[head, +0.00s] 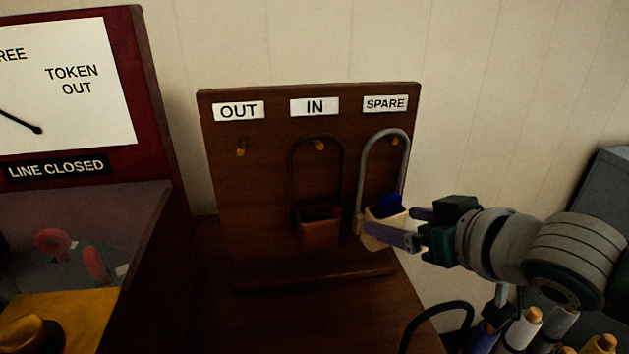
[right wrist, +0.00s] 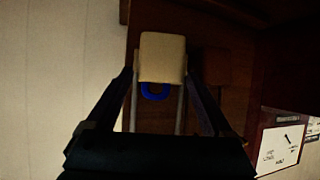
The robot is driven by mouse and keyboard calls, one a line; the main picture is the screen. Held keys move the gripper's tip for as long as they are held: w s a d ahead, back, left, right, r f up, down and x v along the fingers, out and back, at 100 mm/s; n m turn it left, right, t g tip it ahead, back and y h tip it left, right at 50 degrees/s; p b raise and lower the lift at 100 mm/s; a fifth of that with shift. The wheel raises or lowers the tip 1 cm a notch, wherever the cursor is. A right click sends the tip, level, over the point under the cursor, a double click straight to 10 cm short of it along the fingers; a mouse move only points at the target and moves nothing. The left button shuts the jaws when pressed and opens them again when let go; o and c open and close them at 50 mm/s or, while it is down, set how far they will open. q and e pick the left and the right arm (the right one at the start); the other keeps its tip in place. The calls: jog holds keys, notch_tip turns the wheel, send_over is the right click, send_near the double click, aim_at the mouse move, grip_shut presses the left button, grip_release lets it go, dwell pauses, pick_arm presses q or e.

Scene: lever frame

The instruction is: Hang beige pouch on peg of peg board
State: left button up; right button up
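The beige pouch (head: 377,241) hangs below a grey hoop (head: 364,170) at the SPARE place of the peg board (head: 262,195). A blue piece (head: 391,205) pokes out of its top. The hoop's top passes close by the SPARE peg (head: 395,141); I cannot tell whether it rests on the peg. My right gripper (head: 392,229) comes in from the right, its fingers on either side of the pouch and seemingly closed on it. In the right wrist view the pouch (right wrist: 162,58) sits between the fingertips (right wrist: 160,78). My left gripper is out of view.
A brown pouch (head: 318,228) on a dark hoop hangs at the IN peg (head: 319,146), close to the left. The OUT peg (head: 241,151) is bare. A red cabinet (head: 160,130) stands at the left. A ledge (head: 310,279) runs below the pouches.

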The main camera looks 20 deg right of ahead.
jog(key=shift+o, duration=0.9)
jog(key=shift+f, duration=0.1)
jog(key=p+v, duration=0.1)
jog(key=v, duration=0.9)
jog(key=shift+p, duration=0.35)
